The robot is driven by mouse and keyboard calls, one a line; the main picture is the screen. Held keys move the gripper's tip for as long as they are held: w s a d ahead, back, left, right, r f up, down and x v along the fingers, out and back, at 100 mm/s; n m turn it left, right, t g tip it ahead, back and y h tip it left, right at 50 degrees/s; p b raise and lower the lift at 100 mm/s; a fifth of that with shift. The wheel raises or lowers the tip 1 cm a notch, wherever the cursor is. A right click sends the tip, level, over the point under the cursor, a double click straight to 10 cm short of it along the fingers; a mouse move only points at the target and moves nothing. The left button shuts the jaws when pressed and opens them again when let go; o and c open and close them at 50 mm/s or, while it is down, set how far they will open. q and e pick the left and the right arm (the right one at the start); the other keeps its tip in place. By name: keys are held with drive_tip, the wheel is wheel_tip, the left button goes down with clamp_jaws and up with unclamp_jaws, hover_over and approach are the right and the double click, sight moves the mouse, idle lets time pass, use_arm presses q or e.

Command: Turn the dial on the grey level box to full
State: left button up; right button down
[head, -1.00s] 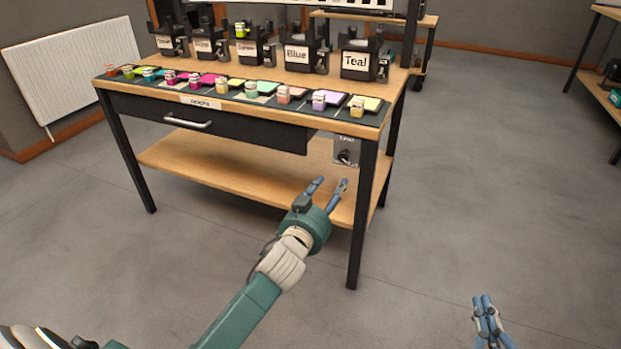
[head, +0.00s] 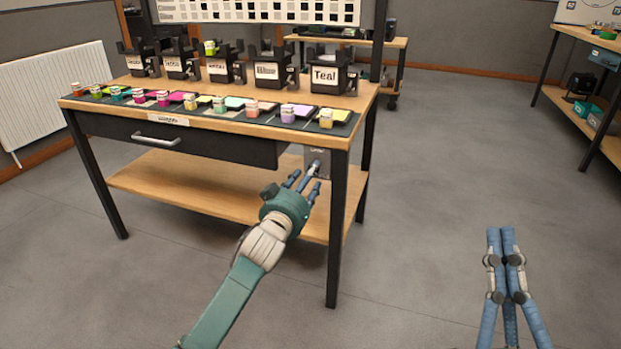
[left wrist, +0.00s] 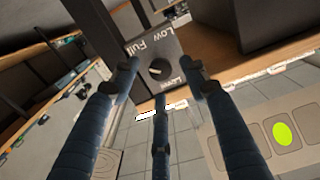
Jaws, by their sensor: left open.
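The grey level box (head: 324,153) hangs under the right front corner of the workbench, partly hidden by my left gripper's fingers. In the left wrist view its face (left wrist: 175,50) reads Low, Full and Level, and the black round dial (left wrist: 158,69) sits between the words. Where the dial points is too small to tell. My left gripper (head: 306,178) is open in front of the box; in the left wrist view its fingers (left wrist: 160,75) spread around the dial, with no clear contact. My right gripper (head: 501,233) is shut and empty, out over the floor to the right.
The workbench (head: 230,118) carries small jars, colour pads and black holders, one labelled Teal (head: 326,77). Its drawer (head: 190,146) is left of the box, the lower shelf (head: 190,190) below. A bench leg (head: 336,240) stands close right of my left gripper.

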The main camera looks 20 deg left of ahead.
use_arm(q)
drive_tip(key=shift+w, duration=1.05)
use_arm(e)
drive_tip(key=shift+s+d+r+t+y, duration=0.2)
drive_tip(key=shift+s+r+t+y, duration=0.45)
drive_tip(key=shift+s+r, duration=0.7)
use_arm(q)
clamp_jaws()
